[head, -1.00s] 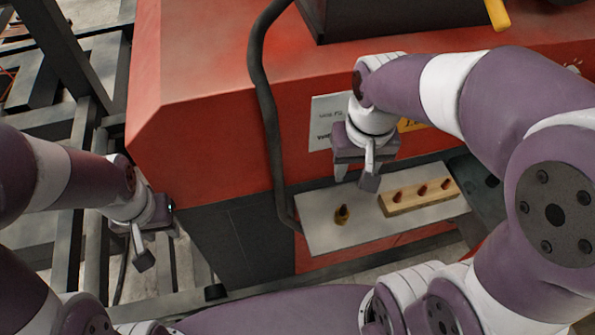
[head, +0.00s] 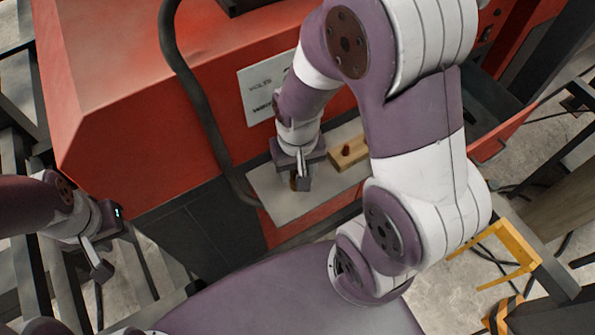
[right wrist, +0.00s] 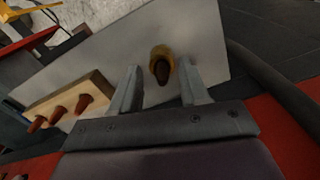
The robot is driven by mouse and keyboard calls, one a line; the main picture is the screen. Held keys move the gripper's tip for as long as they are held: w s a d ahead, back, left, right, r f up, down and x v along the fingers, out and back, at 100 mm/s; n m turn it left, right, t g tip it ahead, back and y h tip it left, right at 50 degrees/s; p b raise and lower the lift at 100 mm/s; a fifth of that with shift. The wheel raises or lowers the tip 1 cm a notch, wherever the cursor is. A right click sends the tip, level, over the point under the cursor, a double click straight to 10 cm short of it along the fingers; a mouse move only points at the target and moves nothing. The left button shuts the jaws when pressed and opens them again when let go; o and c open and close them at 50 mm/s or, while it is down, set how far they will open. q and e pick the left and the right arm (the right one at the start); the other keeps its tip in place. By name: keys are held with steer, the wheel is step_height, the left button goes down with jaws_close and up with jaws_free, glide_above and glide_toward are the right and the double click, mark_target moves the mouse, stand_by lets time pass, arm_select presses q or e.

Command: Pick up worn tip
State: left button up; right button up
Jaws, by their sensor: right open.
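The worn tip (right wrist: 160,66), a brass-brown piece with a dark end, stands on a grey shelf (right wrist: 200,25) in the right wrist view. In the head view it is mostly hidden behind my right gripper (head: 302,182). My right gripper (right wrist: 160,92) is open, its two fingers on either side of the worn tip, which sits between and slightly beyond the fingertips. I cannot tell whether they touch it. My left gripper (head: 101,270) hangs empty at the left of the red machine; its finger gap is not clear.
A wooden block (right wrist: 97,84) with several copper-coloured tips stands on the shelf beside the worn tip. The red machine (head: 130,110) rises behind the shelf. A dark hose (head: 190,90) runs down its front. A yellow stand (head: 505,250) is at the right.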

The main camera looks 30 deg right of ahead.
steer(key=shift+d, duration=0.15)
steer(key=shift+w+a, duration=0.15)
steer(key=shift+a, duration=0.2)
jaws_close()
steer(key=shift+d, duration=0.1)
